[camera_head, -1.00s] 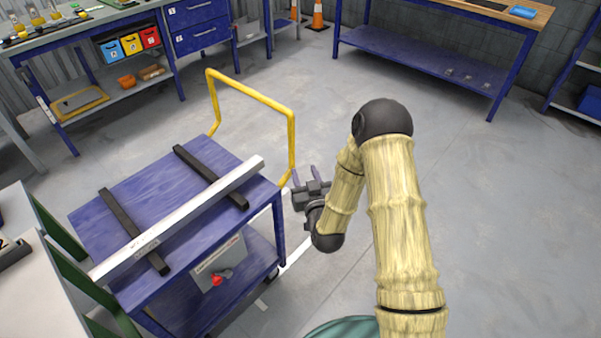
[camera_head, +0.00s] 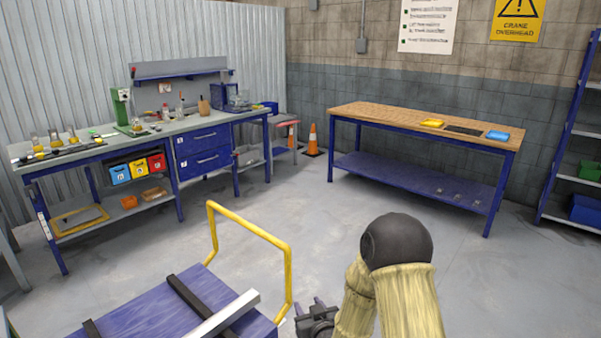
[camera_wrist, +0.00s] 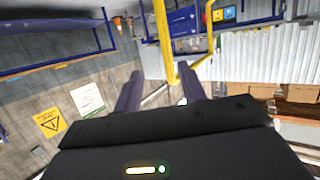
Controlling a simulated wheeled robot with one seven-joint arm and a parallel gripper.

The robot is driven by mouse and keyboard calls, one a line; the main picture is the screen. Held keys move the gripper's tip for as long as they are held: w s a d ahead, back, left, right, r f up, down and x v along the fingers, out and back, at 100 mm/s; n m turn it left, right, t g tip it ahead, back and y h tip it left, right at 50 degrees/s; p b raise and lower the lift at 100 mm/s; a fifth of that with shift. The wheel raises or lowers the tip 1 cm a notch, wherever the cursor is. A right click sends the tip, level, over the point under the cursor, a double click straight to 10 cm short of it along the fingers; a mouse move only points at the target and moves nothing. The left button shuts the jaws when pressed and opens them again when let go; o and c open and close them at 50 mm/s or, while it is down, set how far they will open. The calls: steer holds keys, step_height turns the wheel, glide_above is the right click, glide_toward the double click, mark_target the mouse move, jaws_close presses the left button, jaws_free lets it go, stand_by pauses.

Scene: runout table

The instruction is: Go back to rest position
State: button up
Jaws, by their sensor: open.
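My gripper (camera_head: 314,307) is at the bottom centre of the head view, just right of the trolley's yellow handle. In the wrist view my gripper (camera_wrist: 160,92) shows two fingers spread apart with nothing between them. The yellow handle (camera_wrist: 166,45) shows beyond the fingers in that view. My arm is bent, with its dark elbow joint high at the lower right of the head view.
The blue trolley (camera_head: 140,313) carries a pale metal bar (camera_head: 226,315) across two dark strips. A cluttered workbench (camera_head: 225,119) stands at the back left, a wood-topped bench (camera_head: 400,118) at the back right. An orange cone (camera_head: 312,138) stands between them. The floor right of the trolley is clear.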

steer(key=s+d+r+m+g+h+p, duration=0.1)
steer(key=s+d+r+g+p, duration=0.1)
steer(key=s+d+r+g, duration=0.2)
steer(key=s+d+r+m+g+h+p, duration=0.1)
steer(key=s+d+r+g+h+p, duration=0.1)
steer(key=s+r, duration=0.4)
steer(key=s+d+r+m+g+h+p, duration=0.1)
steer(key=s+d+r+g+p, duration=0.3)
steer(key=s, duration=0.9)
steer(key=d+r+g, duration=0.1)
steer(key=d+r, duration=0.1)
steer(key=d, duration=0.1)
steer(key=shift+s+m+g, duration=0.25)
steer(key=shift+m+g, duration=0.05)
steer(key=shift+m, duration=0.1)
steer(key=shift+c, duration=0.5)
steer(key=shift+w, duration=0.15)
